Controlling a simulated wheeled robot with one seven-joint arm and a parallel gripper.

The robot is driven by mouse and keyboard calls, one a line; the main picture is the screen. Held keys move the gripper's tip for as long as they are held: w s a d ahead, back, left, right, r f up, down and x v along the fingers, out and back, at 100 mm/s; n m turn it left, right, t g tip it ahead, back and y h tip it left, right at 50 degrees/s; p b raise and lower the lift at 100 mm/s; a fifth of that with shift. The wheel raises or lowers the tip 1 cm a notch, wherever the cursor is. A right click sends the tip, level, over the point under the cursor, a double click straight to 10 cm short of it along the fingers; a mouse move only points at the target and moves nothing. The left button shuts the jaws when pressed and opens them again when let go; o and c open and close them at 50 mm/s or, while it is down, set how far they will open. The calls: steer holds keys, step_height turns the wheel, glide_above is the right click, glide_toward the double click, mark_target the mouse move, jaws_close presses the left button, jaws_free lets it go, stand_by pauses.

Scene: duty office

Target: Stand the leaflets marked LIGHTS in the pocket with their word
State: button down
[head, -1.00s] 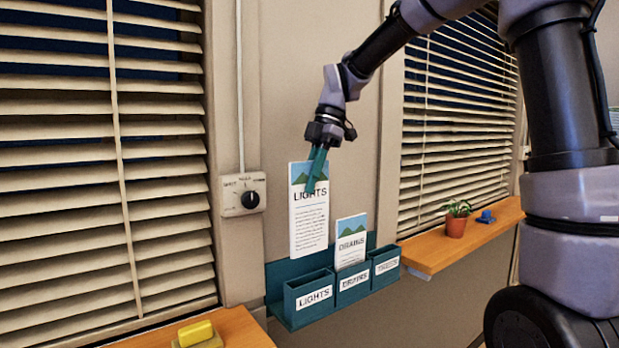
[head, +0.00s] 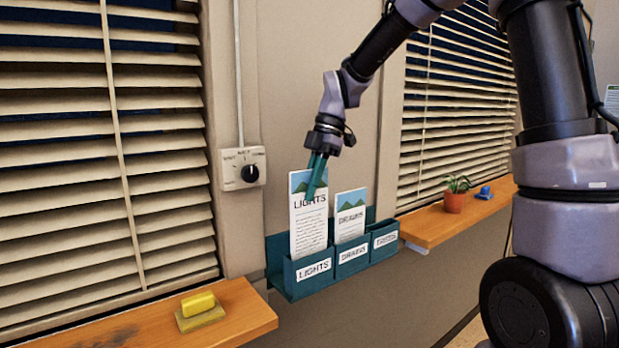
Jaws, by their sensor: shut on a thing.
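The white LIGHTS leaflet (head: 308,228) is upright, with a blue and green picture at its top. My gripper (head: 316,180) is shut on its upper part. Its lower end is hidden behind the front wall of the left pocket, labelled LIGHTS (head: 313,270), so it appears to be inside that pocket. Whether it touches the bottom cannot be seen. A DRAINS leaflet (head: 350,220) stands in the middle pocket, labelled DRAINS (head: 353,256). The right pocket (head: 385,240) looks empty; its label is too small to read surely.
The teal rack is on the wall between two blinds. A dial switch (head: 241,168) is at its upper left. A left sill (head: 240,305) holds a yellow block (head: 198,305) on a base. A right sill (head: 430,228) holds a potted plant (head: 455,196) and a blue object (head: 484,192).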

mark_target(310, 210)
steer(key=shift+f, duration=2.75)
steer(key=c, duration=0.9)
jaws_free()
steer(key=shift+r, duration=0.1)
